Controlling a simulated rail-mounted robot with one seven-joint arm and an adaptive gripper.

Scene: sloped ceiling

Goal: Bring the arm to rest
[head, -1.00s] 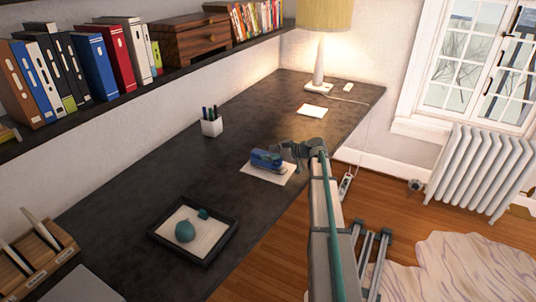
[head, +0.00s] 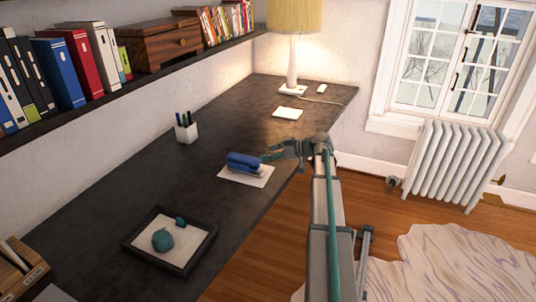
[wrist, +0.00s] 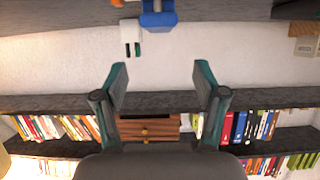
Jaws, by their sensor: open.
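My gripper (head: 284,151) is at the right edge of the dark desk (head: 95,212) in the head view, just right of a blue stapler. In the wrist view my gripper (wrist: 160,82) has its two fingers wide apart, with nothing between them. The blue stapler (head: 245,162) sits on a white sheet (head: 258,180) on the desk. It also shows at the top of the wrist view (wrist: 158,15), beyond the fingertips. I cannot tell from these views whether the fingertips touch the stapler; a gap seems to show.
A dark tray (head: 181,264) with teal objects stands at the near end of the desk. A pen cup (head: 187,133) stands by the wall, and a lamp (head: 293,62) at the far end. A book shelf (head: 139,83) runs above.

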